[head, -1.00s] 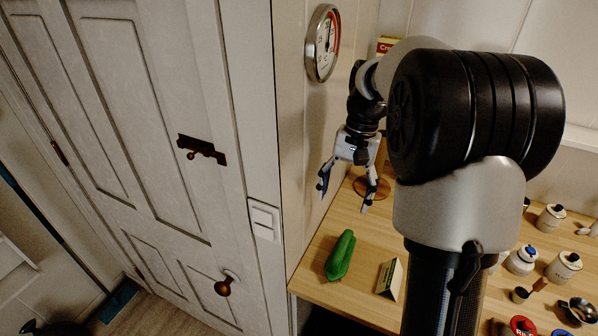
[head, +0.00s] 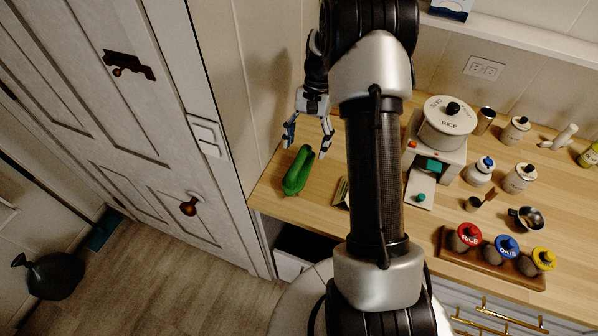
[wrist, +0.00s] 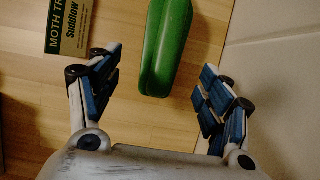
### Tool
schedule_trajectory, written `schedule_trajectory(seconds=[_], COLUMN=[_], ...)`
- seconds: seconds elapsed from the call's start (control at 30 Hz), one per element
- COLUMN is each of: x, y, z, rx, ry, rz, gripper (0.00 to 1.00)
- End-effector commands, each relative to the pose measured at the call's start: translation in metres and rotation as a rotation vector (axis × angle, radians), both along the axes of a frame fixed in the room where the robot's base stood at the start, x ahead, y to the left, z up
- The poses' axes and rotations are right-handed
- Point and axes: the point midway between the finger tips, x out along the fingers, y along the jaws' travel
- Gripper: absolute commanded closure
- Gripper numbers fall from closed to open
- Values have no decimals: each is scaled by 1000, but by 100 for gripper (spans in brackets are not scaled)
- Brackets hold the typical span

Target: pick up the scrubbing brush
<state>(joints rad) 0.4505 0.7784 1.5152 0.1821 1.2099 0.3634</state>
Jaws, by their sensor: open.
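A long green object (head: 297,170), the likeliest scrubbing brush, lies on the left end of the wooden counter; no bristles show. It has a smooth, ridged top. In the wrist view the green object (wrist: 166,45) lies beyond and between my fingers, its near end close to the fingertip line. My gripper (head: 307,143) is open and empty, just behind and above the green object in the head view. In the wrist view both fingers of my gripper (wrist: 160,82) are spread wide, with nothing between the pads but counter and the object's near end.
A small moth trap card (wrist: 72,25) stands near the green object. A wall (head: 250,60) borders the counter's left side.

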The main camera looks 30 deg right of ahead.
Motion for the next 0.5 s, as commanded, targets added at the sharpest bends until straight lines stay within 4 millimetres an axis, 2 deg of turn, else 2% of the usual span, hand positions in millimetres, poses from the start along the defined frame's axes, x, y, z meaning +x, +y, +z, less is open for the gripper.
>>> schedule_trajectory(seconds=[0.07, 0.33, 0.5], x=[-2, -6, -11], y=[3, 8, 18], z=[-10, -24, -49], rx=[0, 0, 1], ry=[1, 1, 2], rz=[0, 1, 1], gripper=[28, 28, 28])
